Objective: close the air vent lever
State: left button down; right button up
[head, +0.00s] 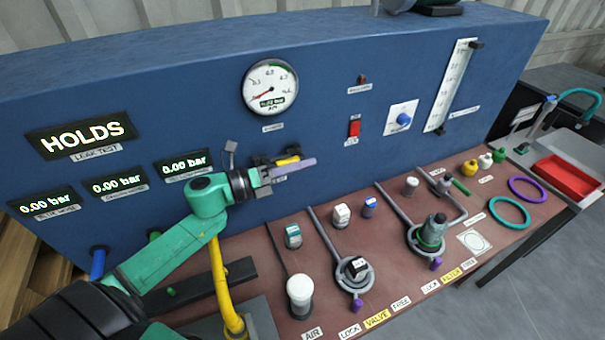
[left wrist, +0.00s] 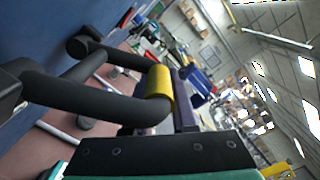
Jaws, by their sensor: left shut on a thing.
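My left gripper (head: 284,166) is at the front of the blue panel, below the round gauge. In the left wrist view the lever's yellow sleeve (left wrist: 160,83) sits close in front of the wrist, beside black bent tubing and a dark purple bar. The lever's pivot and exact angle are hidden by my gripper. My right gripper is in neither view.
The round gauge (head: 270,87) has its needle at the low left. A red switch (head: 354,128) and blue knob (head: 403,119) are to the right. A white-capped post (head: 299,290), pipes and valves stand on the brown bench (head: 385,262) below. A display reads HOLDS.

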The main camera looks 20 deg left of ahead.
pick_arm(q)
jog(key=c, duration=1.6)
grip_release()
jog(key=shift+w+a+r, duration=0.1)
jog(key=shift+a+r, duration=0.05)
jog(key=shift+r, duration=0.05)
jog(key=c, duration=0.7)
grip_release()
jog(key=shift+w+a+f, duration=0.15)
jog(key=shift+s+a+f, duration=0.1)
jog(key=shift+s, duration=0.2)
jog(key=b+v, duration=0.4)
jog(key=v, duration=1)
jog(key=shift+a, duration=0.1)
